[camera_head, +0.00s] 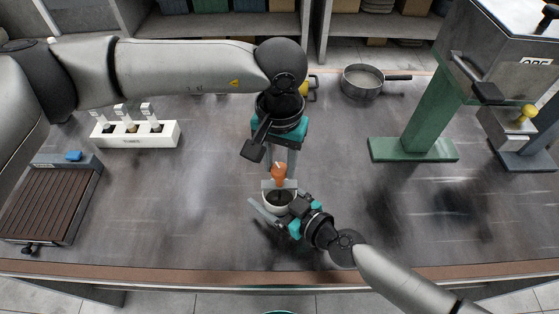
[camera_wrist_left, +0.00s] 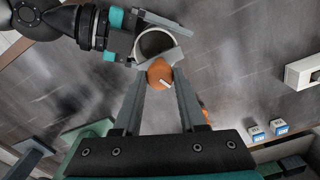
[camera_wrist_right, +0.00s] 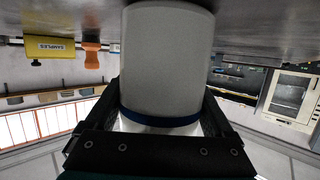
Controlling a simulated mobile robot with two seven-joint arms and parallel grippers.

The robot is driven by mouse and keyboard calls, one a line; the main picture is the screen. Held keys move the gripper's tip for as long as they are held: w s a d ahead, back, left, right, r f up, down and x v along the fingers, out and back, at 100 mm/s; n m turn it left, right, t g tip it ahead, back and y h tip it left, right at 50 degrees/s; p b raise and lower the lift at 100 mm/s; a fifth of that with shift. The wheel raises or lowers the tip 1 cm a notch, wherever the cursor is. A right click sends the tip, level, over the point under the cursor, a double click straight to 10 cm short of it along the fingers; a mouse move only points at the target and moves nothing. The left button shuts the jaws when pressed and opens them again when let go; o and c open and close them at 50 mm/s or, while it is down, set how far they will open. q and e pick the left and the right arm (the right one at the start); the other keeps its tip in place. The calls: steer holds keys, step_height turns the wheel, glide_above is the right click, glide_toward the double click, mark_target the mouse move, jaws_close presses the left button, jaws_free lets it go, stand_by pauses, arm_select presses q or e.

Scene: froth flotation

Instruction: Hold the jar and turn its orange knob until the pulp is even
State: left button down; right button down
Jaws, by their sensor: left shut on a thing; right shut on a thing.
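The jar (camera_head: 281,207) is a pale round vessel with dark pulp inside, near the front middle of the bench. Its orange knob (camera_head: 279,170) sticks up at its far side and shows a white mark in the left wrist view (camera_wrist_left: 160,74). My left gripper (camera_head: 279,181) comes down from above, shut on the knob. My right gripper (camera_head: 275,204) is shut around the jar's body from the front right. In the right wrist view the jar (camera_wrist_right: 167,60) is a pale cylinder with a dark blue band between the fingers. The pulp's evenness cannot be told.
A white rack (camera_head: 135,134) with several bottles stands at the left, behind a brown slatted tray (camera_head: 48,204). A metal pan (camera_head: 362,84) sits at the back. A green stand (camera_head: 425,125) rises at the right. The bench beside the jar is clear.

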mark_target(279, 169)
arm_select(q)
steer(key=shift+m, duration=0.5)
steer(key=shift+c, duration=2.2)
jaws_free()
step_height(279, 169, up, 12)
